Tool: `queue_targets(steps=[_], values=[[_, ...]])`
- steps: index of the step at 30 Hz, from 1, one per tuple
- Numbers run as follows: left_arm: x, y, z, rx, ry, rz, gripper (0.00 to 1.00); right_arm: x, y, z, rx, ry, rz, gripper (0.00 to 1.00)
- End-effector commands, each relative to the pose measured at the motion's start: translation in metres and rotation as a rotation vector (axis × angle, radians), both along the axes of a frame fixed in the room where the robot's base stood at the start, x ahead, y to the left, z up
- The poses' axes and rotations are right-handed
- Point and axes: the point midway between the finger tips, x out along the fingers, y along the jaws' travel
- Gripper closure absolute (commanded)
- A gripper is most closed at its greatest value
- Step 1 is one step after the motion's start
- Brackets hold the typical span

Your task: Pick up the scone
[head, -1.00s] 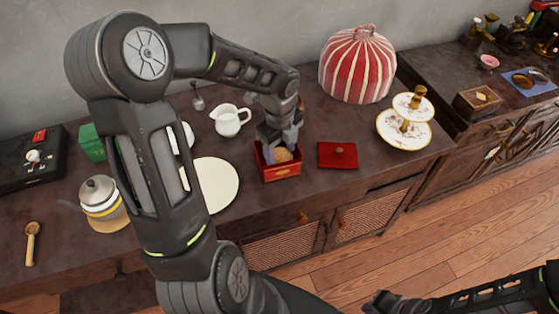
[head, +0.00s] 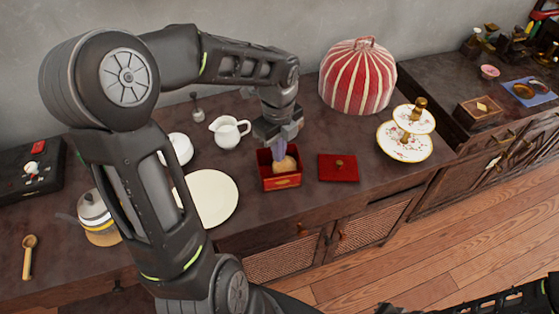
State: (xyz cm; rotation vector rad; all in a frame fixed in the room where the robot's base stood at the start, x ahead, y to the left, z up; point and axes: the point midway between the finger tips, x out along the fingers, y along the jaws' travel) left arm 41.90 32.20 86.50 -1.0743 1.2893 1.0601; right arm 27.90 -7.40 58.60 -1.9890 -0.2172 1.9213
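A light brown scone (head: 287,163) sits in a small open red box (head: 283,183) at the front middle of the dark counter. My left gripper (head: 278,151) points down into the box, its greyish-purple fingers beside or over the scone's left part. The finger gap is not clear, and I cannot tell whether they touch the scone. Part of the scone and the box's inside are hidden. My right arm shows only at the bottom right edge, with its gripper (head: 392,309) mostly cut off and its state unclear.
A red lid (head: 338,174) lies right of the box. A white plate (head: 215,200) is at its left, a white jug (head: 228,133) behind it. A striped red dome (head: 357,77) and a two-tier stand (head: 405,148) are to the right. My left arm hides part of the counter.

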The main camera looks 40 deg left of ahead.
Motion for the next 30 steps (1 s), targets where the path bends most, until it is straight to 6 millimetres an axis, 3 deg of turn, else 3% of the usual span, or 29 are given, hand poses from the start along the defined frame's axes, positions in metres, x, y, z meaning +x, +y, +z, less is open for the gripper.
queue_targets(steps=[6, 24, 30], values=[[0.002, -0.001, 0.026, 0.001, -0.005, -0.002, 1.00, 0.000, 0.000, 0.002, 0.000, 0.000, 0.000, 1.00], [0.002, -0.001, 0.028, 0.001, -0.008, -0.003, 1.00, 0.000, 0.000, 0.003, 0.000, 0.000, 0.000, 1.00], [0.003, -0.001, 0.028, 0.001, -0.008, -0.003, 0.84, 0.000, 0.000, 0.003, 0.000, 0.000, 0.000, 1.00]])
